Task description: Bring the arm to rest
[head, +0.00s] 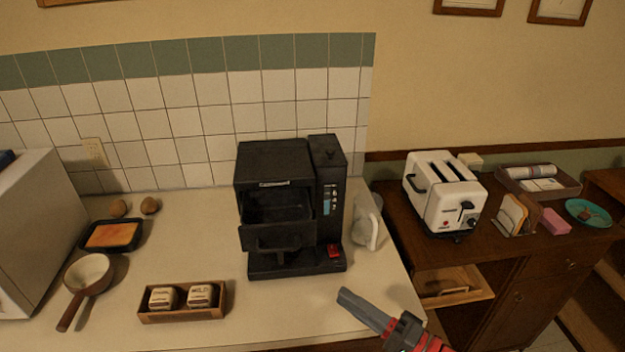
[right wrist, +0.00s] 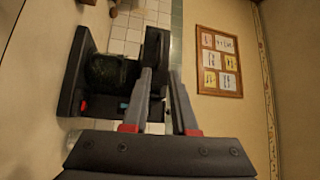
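My right gripper (head: 345,295) comes in from the bottom of the head view, in front of the counter's right part. It is apart from the black coffee machine (head: 290,262), below and to the right of it. In the right wrist view, the two grey fingers of my right gripper (right wrist: 160,73) stand apart with nothing between them. The coffee machine (right wrist: 72,75) appears sideways beyond the fingers. My left gripper is in neither view.
On the counter (head: 205,268) stand a wooden box (head: 182,315) with two jars, a pan (head: 88,272) and a dark tray (head: 112,236). A white jug (head: 367,230) stands right of the machine. A toaster (head: 445,192) stands on the brown cabinet, above an open drawer (head: 455,284).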

